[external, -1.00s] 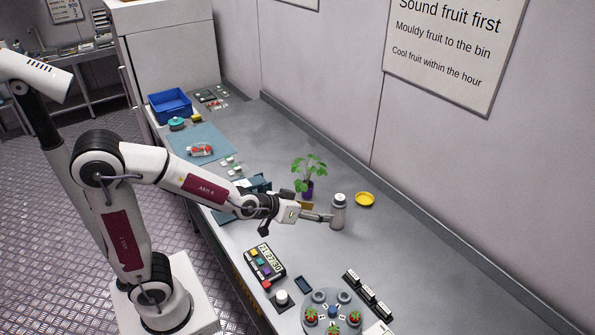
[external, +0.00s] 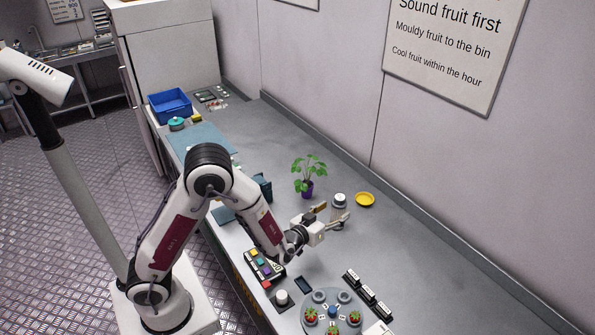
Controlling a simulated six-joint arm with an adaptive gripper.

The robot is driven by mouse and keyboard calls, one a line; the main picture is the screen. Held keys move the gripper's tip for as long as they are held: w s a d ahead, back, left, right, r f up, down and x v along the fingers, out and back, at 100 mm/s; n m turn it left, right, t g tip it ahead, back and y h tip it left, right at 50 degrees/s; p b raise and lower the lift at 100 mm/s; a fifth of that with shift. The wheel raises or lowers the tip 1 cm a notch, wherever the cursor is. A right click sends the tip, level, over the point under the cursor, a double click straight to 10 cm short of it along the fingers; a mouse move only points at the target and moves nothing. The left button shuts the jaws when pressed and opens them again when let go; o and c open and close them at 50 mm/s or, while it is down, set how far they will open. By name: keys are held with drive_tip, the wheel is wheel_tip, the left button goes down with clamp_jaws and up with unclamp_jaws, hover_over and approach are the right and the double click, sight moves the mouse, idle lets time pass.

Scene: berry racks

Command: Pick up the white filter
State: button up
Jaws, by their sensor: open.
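I cannot make out for certain which thing is the white filter. A small white round piece (external: 282,297) stands on a dark base near the bench's front edge, below the keypad. A grey bottle with a white top (external: 339,199) stands upright in the middle of the bench. My gripper (external: 330,213) is open and empty, its two fingers spread and pointing towards the bottle. One finger overlaps the bottle's lower part in the picture; I cannot tell whether they touch.
A potted plant (external: 308,176) and a yellow dish (external: 365,199) stand near the bottle. A keypad with coloured buttons (external: 264,266) lies below my forearm. A round grey rack (external: 334,313) with strawberries and a row of black blocks (external: 367,293) are in front. The back right of the bench is clear.

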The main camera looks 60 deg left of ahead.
sight(336, 208)
drive_tip(key=shift+s+a+f+t+y, duration=0.1)
drive_tip(key=shift+a+f+t+y, duration=0.1)
drive_tip(key=shift+f+y, duration=0.3)
drive_tip(key=shift+a+f+t+y, duration=0.1)
drive_tip(key=shift+f+t+y, duration=0.1)
drive_tip(key=shift+f+y, duration=0.3)
drive_tip(key=shift+s+a+f+t+y, duration=0.1)
drive_tip(key=shift+s+f+t+y, duration=0.2)
drive_tip(key=shift+f+y, duration=0.1)
drive_tip(key=shift+x, duration=1.3)
drive_tip(key=shift+x, duration=2.6)
drive_tip(key=shift+f, duration=0.15)
drive_tip(key=c, duration=1.2)
